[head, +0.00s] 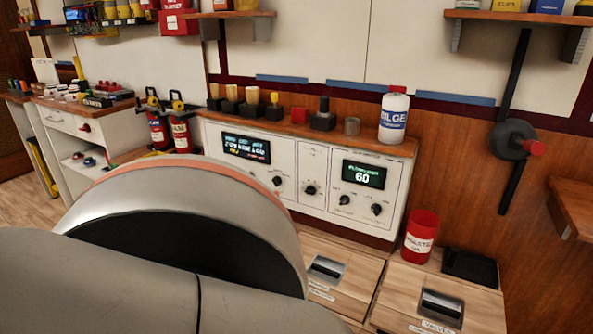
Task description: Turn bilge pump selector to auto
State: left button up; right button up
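A white control panel (327,205) stands against the wood wall in the head view. Its left display (246,148) is lit with small text, and its right display (364,174) shows a large 60. Black rotary knobs sit on it: one (277,181) below the left display, one (310,190) in the middle section, and two, (344,199) and (376,209), below the right display. The labels are too small to read, so I cannot tell which knob is the bilge pump selector or its setting. Neither gripper is in view.
A white bottle labelled BILGE (394,118) stands on the panel's wood top beside several small dark parts. A red cup (420,236) stands on the low wood lockers (347,250). A black wheel (514,140) with a red handle is on the wall. My arm link fills the lower left.

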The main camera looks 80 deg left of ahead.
aim_at(277, 180)
jog(key=u, duration=2.4)
